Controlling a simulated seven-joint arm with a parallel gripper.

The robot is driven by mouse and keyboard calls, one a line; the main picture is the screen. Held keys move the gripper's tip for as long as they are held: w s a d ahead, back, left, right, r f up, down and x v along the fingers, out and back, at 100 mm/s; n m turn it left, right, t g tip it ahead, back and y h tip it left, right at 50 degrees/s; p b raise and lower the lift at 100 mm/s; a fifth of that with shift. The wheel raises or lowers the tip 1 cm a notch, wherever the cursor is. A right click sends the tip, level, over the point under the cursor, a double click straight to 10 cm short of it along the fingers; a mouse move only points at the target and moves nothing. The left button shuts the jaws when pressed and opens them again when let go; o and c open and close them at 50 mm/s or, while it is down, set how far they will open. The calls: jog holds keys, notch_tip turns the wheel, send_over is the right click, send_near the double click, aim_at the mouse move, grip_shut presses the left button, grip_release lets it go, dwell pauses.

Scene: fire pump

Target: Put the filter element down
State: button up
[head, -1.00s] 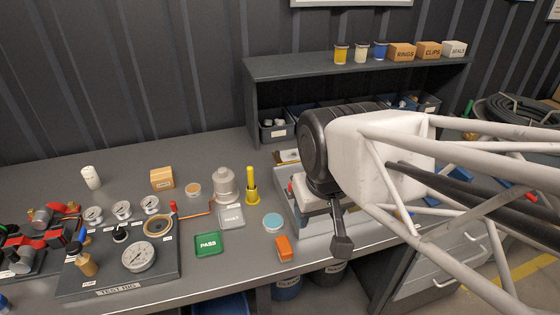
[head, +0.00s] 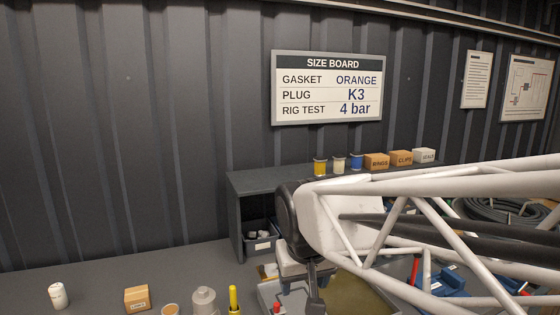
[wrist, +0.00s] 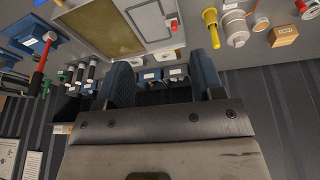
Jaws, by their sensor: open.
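My gripper is open, with its two dark fingers spread apart in the wrist view (wrist: 163,76). Nothing is held between them; small bins show beyond the gap. In the head view my gripper (head: 312,284) is over the bench in front of the shelf, partly cut off by the lower edge. I cannot pick out the filter element for certain. A grey stepped cylinder (head: 204,301) stands on the bench left of my gripper and also shows in the wrist view (wrist: 236,28). A small white cylinder (head: 58,296) stands at the far left.
A yellow upright tool (head: 233,299) and a cardboard box (head: 137,298) stand on the bench. A grey shelf (head: 247,183) holds jars and labelled boxes behind my gripper. A size board (head: 328,88) hangs on the wall. The back left of the bench (head: 90,270) is clear.

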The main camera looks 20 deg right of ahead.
jog(key=w+d+r+m+t+h, duration=0.1)
jog(key=w+d+r, duration=0.25)
jog(key=w, duration=0.35)
jog(key=w+d+r+m, duration=0.1)
jog(key=w+d+r, duration=0.25)
jog(key=w, duration=0.35)
jog(key=m+t+h, duration=0.2)
jog(key=m+h, duration=0.3)
jog(key=m, duration=0.1)
send_near(357, 153)
notch_tip(357, 153, down, 2)
jog(key=d, duration=0.1)
jog(key=shift+w+d, duration=0.2)
jog(key=shift+w, duration=0.25)
jog(key=shift+f, duration=0.1)
jog(key=shift+x, duration=1.25)
jog(key=shift+w, duration=0.1)
jog(key=shift+x, duration=2.55)
